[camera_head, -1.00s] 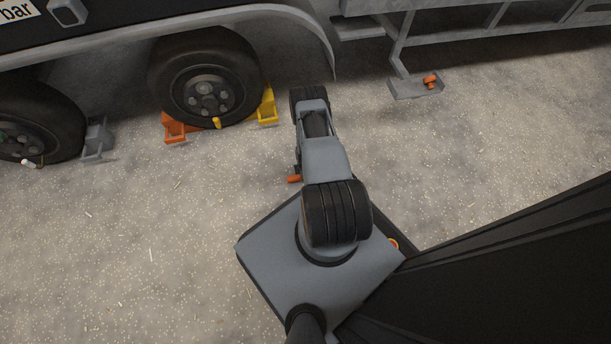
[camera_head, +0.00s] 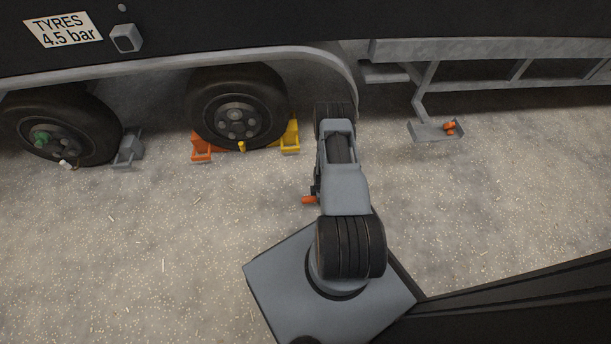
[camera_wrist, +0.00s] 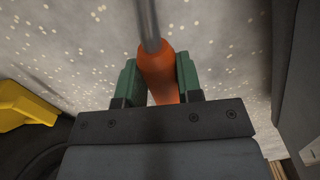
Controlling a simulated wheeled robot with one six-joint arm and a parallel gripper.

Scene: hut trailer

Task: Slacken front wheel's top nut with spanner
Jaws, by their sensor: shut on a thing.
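Two dark trailer wheels stand at the left in the head view. The right-hand wheel (camera_head: 237,112), which I take as the front one, has a grey hub ringed by several nuts, too small to single out well. In the wrist view, my gripper (camera_wrist: 158,84) is shut on the orange handle of the spanner (camera_wrist: 157,72), whose grey metal shank (camera_wrist: 149,20) runs out of the top of the picture. The spanner's far end is out of view. In the head view an orange end (camera_head: 309,199) shows beside my arm, well right of the wheel and apart from it.
An orange chock (camera_head: 202,147) and a yellow chock (camera_head: 290,137) flank the right-hand wheel; a grey chock (camera_head: 130,148) sits by the left wheel (camera_head: 62,128). A metal step (camera_head: 430,133) holding an orange item (camera_head: 450,127) hangs at the right. The gravel in front is clear.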

